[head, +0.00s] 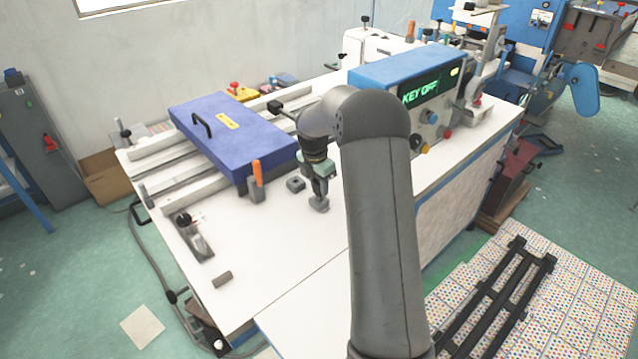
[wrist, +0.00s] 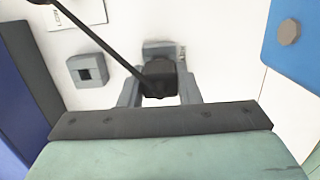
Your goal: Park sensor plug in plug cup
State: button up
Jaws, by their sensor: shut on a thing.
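My gripper (wrist: 159,90) is shut on the black sensor plug (wrist: 158,76), which sits between its two grey fingers. A black cable runs from the plug to the upper left of the wrist view. A grey block (wrist: 158,46) shows just beyond the plug. Whether the plug touches it or sits in it I cannot tell. A small grey cup-like block with a square, empty opening (wrist: 88,70), which may be the plug cup, stands on the white table to the left. In the head view my gripper (head: 319,192) points down beside that block (head: 295,184), and the plug is hard to make out.
A blue-purple case (head: 235,135) with a handle lies left of my gripper. An orange-handled tool (head: 257,180) stands at its near corner. A control box (head: 405,72) reading "KEY OFF" stands to the right. The white tabletop (head: 270,245) in front is largely clear.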

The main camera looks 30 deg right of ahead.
jog(key=shift+f+b, duration=0.35)
jog(key=shift+f, duration=0.45)
jog(key=o, duration=1.2)
jog(key=shift+r, duration=0.2)
jog(key=r, duration=0.5)
jog(key=a+r+b, duration=0.1)
jog(key=r, duration=0.5)
jog(key=a+r, duration=0.1)
jog(key=r, duration=0.5)
jog(key=shift+s+b, duration=0.25)
jog(key=shift+b, duration=0.05)
jog(key=shift+a, duration=0.1)
